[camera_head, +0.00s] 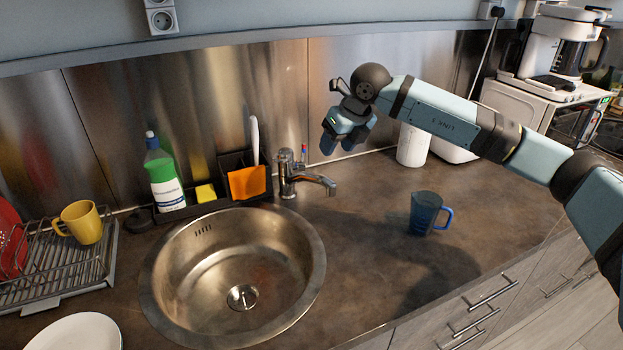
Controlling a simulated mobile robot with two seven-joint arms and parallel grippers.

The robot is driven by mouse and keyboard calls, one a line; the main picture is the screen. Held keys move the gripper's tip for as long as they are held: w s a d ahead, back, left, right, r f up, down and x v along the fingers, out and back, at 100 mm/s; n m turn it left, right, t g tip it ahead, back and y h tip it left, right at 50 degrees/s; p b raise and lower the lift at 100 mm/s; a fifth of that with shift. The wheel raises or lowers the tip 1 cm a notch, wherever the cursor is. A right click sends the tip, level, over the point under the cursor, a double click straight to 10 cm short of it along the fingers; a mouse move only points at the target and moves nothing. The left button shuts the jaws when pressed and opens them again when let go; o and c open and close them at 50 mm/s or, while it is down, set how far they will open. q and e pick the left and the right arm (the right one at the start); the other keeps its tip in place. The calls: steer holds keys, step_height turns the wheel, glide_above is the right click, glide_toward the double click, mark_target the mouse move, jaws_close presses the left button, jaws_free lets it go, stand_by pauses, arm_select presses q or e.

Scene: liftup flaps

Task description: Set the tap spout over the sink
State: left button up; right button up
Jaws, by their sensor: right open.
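The chrome tap (288,176) stands on the counter behind the right rim of the sink. Its spout (315,181) points to the right, over the counter and away from the basin. The round steel sink (170,290) is empty, with a drain in its bottom. My right gripper (328,142) is in the air above and to the right of the tap, close to the steel backsplash. Its fingers point down to the left, and it is open, with nothing seen between the fingers. It appears apart from the spout. My left gripper is not in view.
A blue mug (424,212) stands on the counter right of the tap. A green-and-white bottle (163,178), a yellow sponge (205,193) and an orange cloth (246,182) sit behind the sink. A dish rack (62,268) with a yellow mug is at left. The counter between spout and blue mug is clear.

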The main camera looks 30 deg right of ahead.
mark_target(320, 176)
steer(key=x, duration=1.3)
steer(key=shift+s, duration=0.1)
steer(key=shift+a+r, duration=0.1)
steer(key=shift+c, duration=0.5)
jaws_close()
